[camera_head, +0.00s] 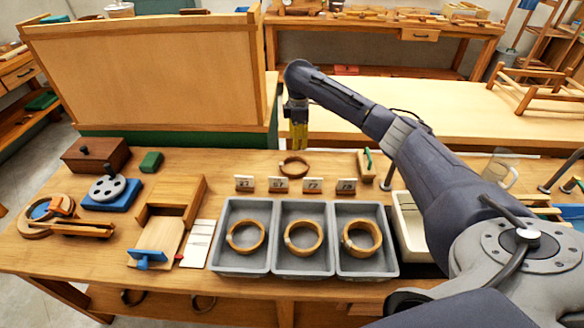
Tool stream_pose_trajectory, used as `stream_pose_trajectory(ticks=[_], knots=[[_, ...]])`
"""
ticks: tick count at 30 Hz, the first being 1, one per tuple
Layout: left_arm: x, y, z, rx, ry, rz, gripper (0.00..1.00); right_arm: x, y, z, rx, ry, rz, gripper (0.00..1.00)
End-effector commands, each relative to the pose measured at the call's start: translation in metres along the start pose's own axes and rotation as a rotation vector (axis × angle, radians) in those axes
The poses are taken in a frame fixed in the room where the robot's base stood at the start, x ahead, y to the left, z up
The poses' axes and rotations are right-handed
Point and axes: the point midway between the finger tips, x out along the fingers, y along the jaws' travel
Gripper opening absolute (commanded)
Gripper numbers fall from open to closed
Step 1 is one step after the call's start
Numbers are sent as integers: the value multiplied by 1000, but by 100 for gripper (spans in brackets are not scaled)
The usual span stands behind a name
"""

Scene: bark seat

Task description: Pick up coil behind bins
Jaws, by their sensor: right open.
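A brown coil (294,167) lies flat on the workbench, behind the row of grey bins (303,271) and behind small number cards (278,185). Each of the three bins holds a lighter wooden coil, such as the one in the middle bin (303,238). My right gripper (298,148) points down just above and behind the brown coil, with its yellowish fingers over the bench. It is open and appears empty. My left gripper is not in view.
A tall wooden panel (150,75) stands behind the bench on the left. Wooden jigs (168,210), a blue block with a grey wheel (108,188) and a round tool (45,213) fill the left side. A cream tray (410,225) is right of the bins.

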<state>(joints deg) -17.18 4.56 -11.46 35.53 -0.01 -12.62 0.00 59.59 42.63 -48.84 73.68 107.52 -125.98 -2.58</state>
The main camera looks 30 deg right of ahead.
Motion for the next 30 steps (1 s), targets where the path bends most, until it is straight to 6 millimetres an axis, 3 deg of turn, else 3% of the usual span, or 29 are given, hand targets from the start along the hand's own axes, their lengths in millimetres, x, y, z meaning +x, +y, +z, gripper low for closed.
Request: stream_pose_trajectory(ticks=[15, 21, 30], knots=[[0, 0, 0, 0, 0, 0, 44, 89, -2, 0, 0, -2, -5, 38], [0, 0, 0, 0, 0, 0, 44, 111, -1, 0, -1, -2, -3, 38], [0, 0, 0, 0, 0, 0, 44, 124, 0, 0, -1, -2, -3, 38]])
